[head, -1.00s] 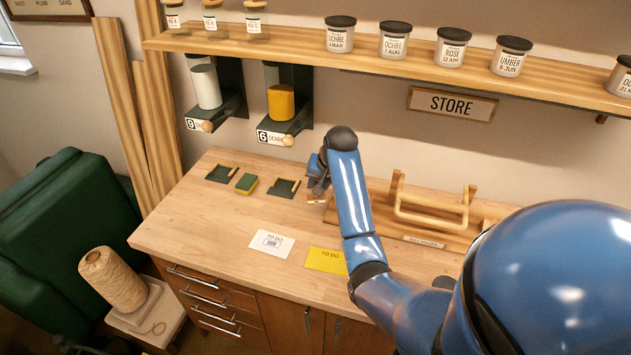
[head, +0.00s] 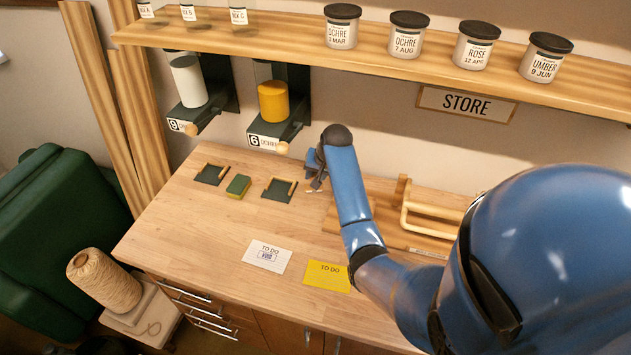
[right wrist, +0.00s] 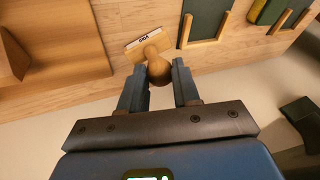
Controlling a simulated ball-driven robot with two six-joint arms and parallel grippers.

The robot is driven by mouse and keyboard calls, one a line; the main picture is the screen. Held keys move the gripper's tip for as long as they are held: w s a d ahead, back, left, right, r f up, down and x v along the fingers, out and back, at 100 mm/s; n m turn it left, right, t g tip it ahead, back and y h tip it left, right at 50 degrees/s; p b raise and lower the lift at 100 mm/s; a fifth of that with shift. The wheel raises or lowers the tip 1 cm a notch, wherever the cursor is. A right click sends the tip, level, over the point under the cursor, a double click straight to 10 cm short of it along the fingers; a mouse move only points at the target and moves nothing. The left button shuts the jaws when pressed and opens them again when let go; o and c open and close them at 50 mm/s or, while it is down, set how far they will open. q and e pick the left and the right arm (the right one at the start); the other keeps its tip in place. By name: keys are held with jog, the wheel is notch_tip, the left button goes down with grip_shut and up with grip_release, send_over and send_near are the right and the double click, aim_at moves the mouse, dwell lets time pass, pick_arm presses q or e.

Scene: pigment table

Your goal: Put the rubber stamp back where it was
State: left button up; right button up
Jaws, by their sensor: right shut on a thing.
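My right gripper (head: 317,184) is above the back of the wooden worktop, just right of the right dark corner tray (head: 279,191). In the right wrist view, my right gripper (right wrist: 160,80) is shut on the rubber stamp (right wrist: 148,42). In the head view the stamp is mostly hidden by the gripper. A second dark corner tray (head: 212,174) lies farther left. My left gripper does not show clearly in either view.
A green and yellow sponge (head: 238,186) lies between the trays. A wooden stand (head: 405,208) with a handle is right of my forearm. A white card (head: 267,256) and a yellow card (head: 328,276) lie in front. Two dispensers hang above the worktop; jars fill the shelf.

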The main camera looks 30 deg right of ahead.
notch_tip(320, 180, down, 3)
jog(key=shift+d+r+p, duration=0.1)
jog(key=shift+p, duration=0.2)
jog(key=shift+s+f, duration=0.1)
jog(key=shift+f, duration=0.3)
jog(key=shift+f, duration=0.1)
jog(key=shift+f, duration=0.15)
jog(key=o, duration=0.9)
jog(key=shift+c, duration=0.2)
jog(key=shift+r, duration=0.3)
